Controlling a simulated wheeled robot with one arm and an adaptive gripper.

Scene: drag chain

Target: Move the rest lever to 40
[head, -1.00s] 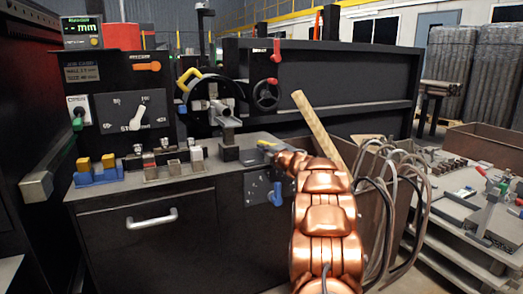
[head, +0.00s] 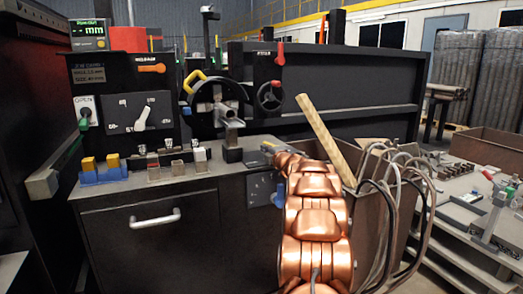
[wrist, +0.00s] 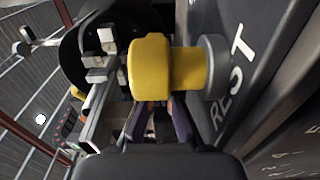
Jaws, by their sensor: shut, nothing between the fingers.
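The rest lever shows in the wrist view as a yellow knob (wrist: 150,67) on a round grey hub (wrist: 215,66), beside a dark panel lettered REST (wrist: 228,85). My gripper (wrist: 158,112) is shut and empty, its fingertips just below the yellow knob in the picture; I cannot tell whether they touch it. In the head view my copper arm ends by the bench's right front corner, over a small dial panel (head: 259,187) with a blue handle (head: 278,194). The fingers are too small to make out there. A yellow bit (head: 268,146) shows at the arm's end. The lever's scale reading is not legible.
A black disk with a yellow handle (head: 190,80) stands on the bench behind. Blue and yellow blocks (head: 101,168) sit at the bench's left. A crate with a wooden stick (head: 325,138) and looped cables (head: 405,180) crowds the arm's right side.

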